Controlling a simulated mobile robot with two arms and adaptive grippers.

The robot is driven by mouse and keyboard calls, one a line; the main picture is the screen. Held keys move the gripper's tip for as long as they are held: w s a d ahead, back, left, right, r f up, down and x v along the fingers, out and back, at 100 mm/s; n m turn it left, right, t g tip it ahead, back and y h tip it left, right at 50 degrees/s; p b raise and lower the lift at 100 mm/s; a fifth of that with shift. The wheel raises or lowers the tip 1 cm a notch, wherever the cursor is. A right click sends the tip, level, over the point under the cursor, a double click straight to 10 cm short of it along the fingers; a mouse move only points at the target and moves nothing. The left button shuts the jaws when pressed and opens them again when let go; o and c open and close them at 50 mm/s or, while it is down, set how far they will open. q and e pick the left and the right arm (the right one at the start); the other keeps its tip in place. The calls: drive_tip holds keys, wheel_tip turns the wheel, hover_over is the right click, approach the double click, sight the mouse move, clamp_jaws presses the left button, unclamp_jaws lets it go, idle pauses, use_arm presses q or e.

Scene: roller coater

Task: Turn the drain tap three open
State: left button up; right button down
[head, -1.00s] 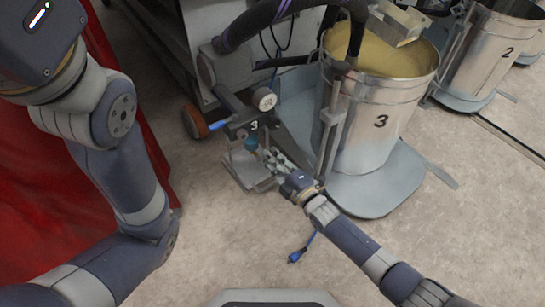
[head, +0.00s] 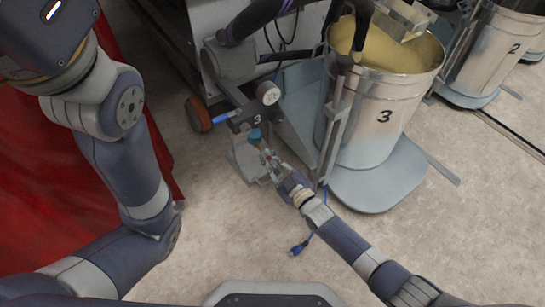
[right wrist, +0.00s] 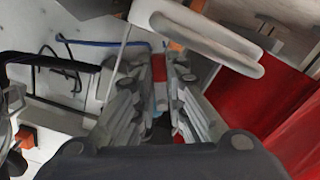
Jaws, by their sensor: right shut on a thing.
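The valve block of drain tap three (head: 254,134) sits low at the cart's front corner in the head view, marked with a 3. A teal-blue part shows just ahead of my right gripper (head: 262,150). The right gripper's fingers are close together on the tap, coming from the lower right; they hide most of the held part. A blue lever (head: 222,118) sticks out left of the block. In the right wrist view, the right gripper (right wrist: 157,95) frames a red and grey part between its fingers. My left arm shows, but its gripper is out of view.
A round gauge (head: 268,93) stands above the tap. A red sheet (head: 50,190) is at left.

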drive_tip(key=shift+s+a+f+m, duration=0.1)
drive_tip(key=shift+s+a+m, duration=0.1)
drive_tip(key=shift+m, duration=0.7)
drive_tip(key=shift+s+a+f+m, duration=0.1)
drive_tip(key=shift+a+m, duration=0.05)
drive_tip(key=shift+m, duration=0.75)
drive_tip(key=shift+s+a+f+m, duration=0.1)
drive_tip(key=shift+s+a+m, duration=0.1)
drive_tip(key=shift+m, duration=0.7)
drive_tip(key=c, duration=1.6)
unclamp_jaws()
drive_tip(key=v, duration=1.2)
